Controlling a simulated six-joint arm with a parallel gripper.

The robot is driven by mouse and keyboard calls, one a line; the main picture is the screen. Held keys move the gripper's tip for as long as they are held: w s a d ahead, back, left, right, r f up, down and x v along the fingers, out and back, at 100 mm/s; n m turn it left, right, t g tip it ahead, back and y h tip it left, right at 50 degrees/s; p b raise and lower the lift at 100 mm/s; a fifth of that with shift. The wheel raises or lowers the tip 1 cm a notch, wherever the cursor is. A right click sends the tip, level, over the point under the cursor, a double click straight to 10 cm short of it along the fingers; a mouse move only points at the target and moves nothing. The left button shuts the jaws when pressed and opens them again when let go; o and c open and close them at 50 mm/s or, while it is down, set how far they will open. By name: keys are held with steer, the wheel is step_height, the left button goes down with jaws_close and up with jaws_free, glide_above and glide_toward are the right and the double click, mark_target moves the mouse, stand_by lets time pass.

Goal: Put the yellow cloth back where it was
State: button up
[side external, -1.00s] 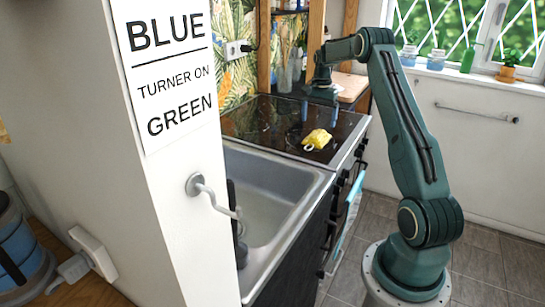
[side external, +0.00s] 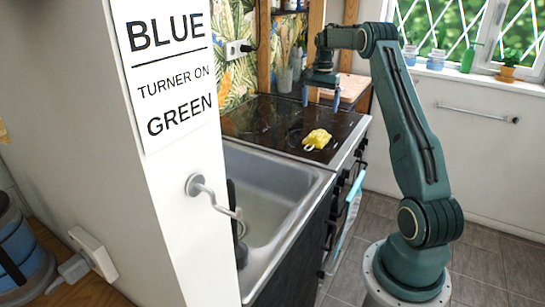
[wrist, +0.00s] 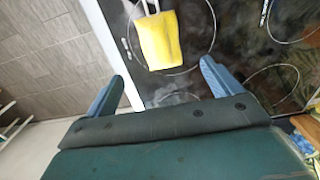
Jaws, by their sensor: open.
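The yellow cloth (side external: 318,138) lies crumpled on the black glass hob, near its front edge, with a pale loop at its lower left. In the wrist view the cloth (wrist: 158,40) lies on the hob beyond the fingertips, its white loop at the top. My gripper (side external: 321,99) is above the back part of the hob, behind and higher than the cloth, pointing down. In the wrist view my gripper (wrist: 163,72) has its blue fingers wide apart with nothing between them. It does not touch the cloth.
A metal sink (side external: 275,185) is in front of the hob (side external: 265,120). A grey hook (side external: 200,187) is on the white wall below a sign (side external: 172,75) reading BLUE, TURNER ON, GREEN. A light blue towel (side external: 352,194) hangs on the oven front. A wooden post (side external: 264,45) stands behind the hob.

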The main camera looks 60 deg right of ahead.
steer(key=s+a+r+n+t+h, duration=0.1)
steer(key=a+r+n, duration=0.45)
steer(key=a, duration=0.85)
steer(key=s+a+r+n+t, duration=0.1)
steer(key=a+r+n, duration=0.2)
steer(key=a+r, duration=0.75)
steer(key=s+a+f+n+t, duration=0.1)
steer(key=s+a+f+n, duration=0.2)
steer(key=s+a, duration=0.6)
steer(key=s+a+f+n+t+y, duration=0.1)
steer(key=s+a+f+n, duration=0.3)
steer(key=s+a, duration=0.5)
steer(key=shift+a+n+t, duration=0.8)
steer(key=shift+a+n, duration=0.3)
steer(key=shift+n, duration=0.15)
